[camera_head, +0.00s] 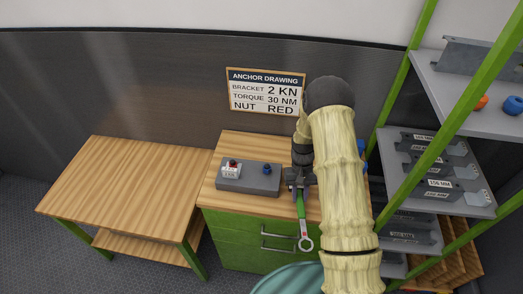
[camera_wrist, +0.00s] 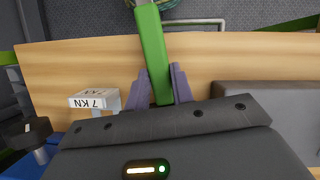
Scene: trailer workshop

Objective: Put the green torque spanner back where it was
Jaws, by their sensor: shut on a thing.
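The green torque spanner (camera_head: 301,207) is held in my gripper (camera_head: 298,186) over the wooden top of the green cabinet. Its silver ring end (camera_head: 305,243) points toward the camera, past the cabinet's front edge. In the wrist view the green handle (camera_wrist: 152,45) runs between the two grey fingers of my gripper (camera_wrist: 158,80), which are shut on it. I cannot tell whether the spanner touches the wooden top. My arm hides the right part of the cabinet top in the head view.
A grey block (camera_head: 262,184) with a labelled red-topped piece (camera_head: 231,169) and a blue piece (camera_head: 267,169) stands left of my gripper. A bracket shelf (camera_head: 471,206) stands right. The left table (camera_head: 130,185) is bare.

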